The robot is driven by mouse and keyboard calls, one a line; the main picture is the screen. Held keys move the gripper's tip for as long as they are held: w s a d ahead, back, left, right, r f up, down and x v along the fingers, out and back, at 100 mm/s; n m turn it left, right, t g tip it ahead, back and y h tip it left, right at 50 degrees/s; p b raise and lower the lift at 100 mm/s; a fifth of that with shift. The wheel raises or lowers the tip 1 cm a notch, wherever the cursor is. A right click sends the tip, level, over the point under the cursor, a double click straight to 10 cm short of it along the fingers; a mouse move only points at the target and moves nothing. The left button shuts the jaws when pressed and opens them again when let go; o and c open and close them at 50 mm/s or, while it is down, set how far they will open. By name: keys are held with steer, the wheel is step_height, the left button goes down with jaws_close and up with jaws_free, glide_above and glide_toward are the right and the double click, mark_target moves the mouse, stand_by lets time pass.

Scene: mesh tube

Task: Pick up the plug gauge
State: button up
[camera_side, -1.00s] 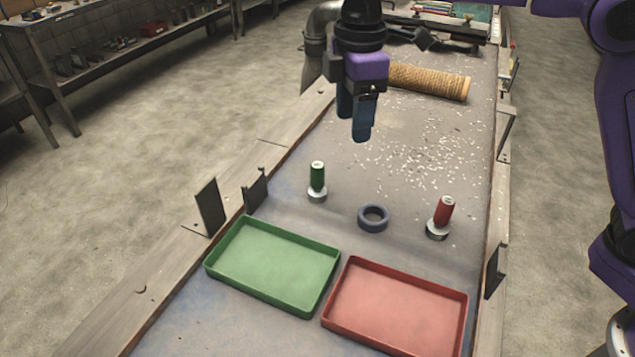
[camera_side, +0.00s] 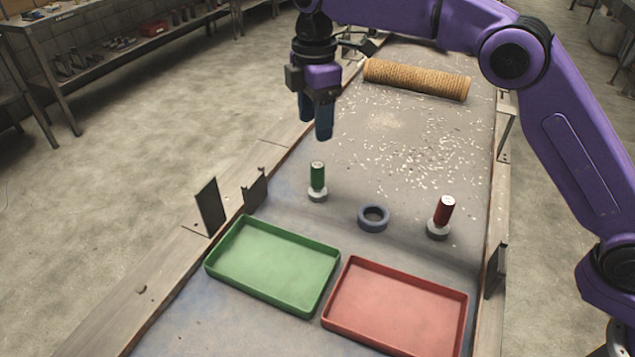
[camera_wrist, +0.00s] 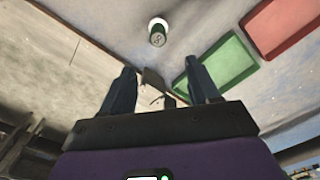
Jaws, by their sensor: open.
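A green-handled plug gauge (camera_side: 317,177) stands upright on its metal end on the bench. It also shows at the top of the wrist view (camera_wrist: 158,36). A red-handled gauge (camera_side: 443,212) with a metal end stands to the right. A blue-grey ring (camera_side: 361,220) lies flat between them. My gripper (camera_side: 314,128) is open and empty, above and behind the green-handled gauge in the side view. Its two fingers (camera_wrist: 162,68) stand wide apart in the wrist view, with the gauge beyond their tips.
A green tray (camera_side: 222,272) and a red tray (camera_side: 337,290) sit at the front of the bench. Upright dark plates (camera_side: 210,206) stand along the left edge. A tan mesh tube (camera_side: 417,79) lies at the back, with pale chips scattered before it.

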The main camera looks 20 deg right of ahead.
mark_target(317, 165)
step_height(317, 165, down, 8)
steer(key=shift+f, duration=0.2)
steer(key=shift+w+d+f, duration=0.1)
steer(key=shift+d+f, duration=0.05)
steer(key=shift+f, duration=1.2)
steer(key=shift+w+d+f, duration=0.1)
steer(key=shift+f, duration=1.25)
jaws_close()
